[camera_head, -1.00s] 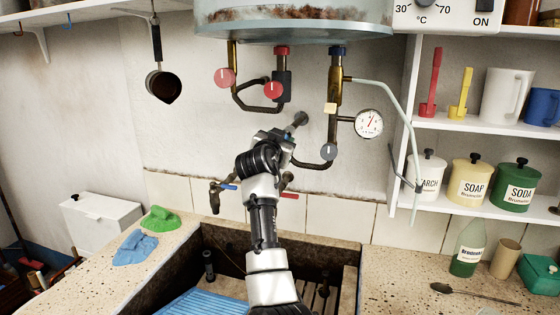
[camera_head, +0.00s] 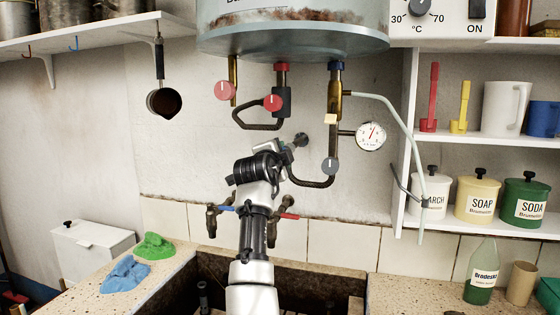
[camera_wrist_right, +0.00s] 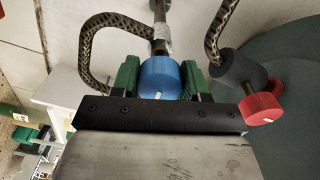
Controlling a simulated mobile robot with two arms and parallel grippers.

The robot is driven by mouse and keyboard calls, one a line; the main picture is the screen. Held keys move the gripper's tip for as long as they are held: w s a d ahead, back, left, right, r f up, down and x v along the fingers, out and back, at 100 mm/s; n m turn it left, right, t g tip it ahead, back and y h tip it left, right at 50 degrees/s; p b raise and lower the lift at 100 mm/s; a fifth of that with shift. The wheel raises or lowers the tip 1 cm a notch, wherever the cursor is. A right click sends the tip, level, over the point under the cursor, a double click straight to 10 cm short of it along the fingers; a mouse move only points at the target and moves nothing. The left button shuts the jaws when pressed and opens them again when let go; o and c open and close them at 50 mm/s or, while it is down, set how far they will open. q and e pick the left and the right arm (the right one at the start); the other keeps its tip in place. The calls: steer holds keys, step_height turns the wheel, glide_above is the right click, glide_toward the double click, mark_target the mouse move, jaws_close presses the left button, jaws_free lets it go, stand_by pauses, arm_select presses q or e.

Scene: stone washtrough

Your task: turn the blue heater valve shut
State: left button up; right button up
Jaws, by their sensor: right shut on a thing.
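The blue valve knob (camera_wrist_right: 159,78) is round, with a short white mark on its face, and sits on a pipe in the right wrist view. My right gripper (camera_wrist_right: 160,72) has its two green fingers on either side of the knob and is shut on it. In the head view my right gripper (camera_head: 283,152) reaches up to the pipework under the heater (camera_head: 292,38). There the wrist and gripper hide the blue knob. My left gripper is in neither view.
A pressure gauge (camera_head: 371,136) is to the right. Below are taps (camera_head: 212,220) and the stone trough (camera_head: 345,280). Shelves with canisters (camera_head: 478,199) stand at right.

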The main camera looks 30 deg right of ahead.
steer(key=shift+r+m, duration=0.15)
steer(key=shift+m, duration=0.95)
steer(key=o, duration=0.9)
steer(key=shift+w+a, duration=0.1)
steer(key=shift+o, duration=0.2)
steer(key=shift+s+a+f+b, duration=0.2)
steer(key=shift+s+a+b, duration=0.05)
steer(key=shift+b, duration=0.2)
steer(key=b+v, duration=0.3)
steer(key=v, duration=0.7)
steer(key=shift+r, duration=0.2)
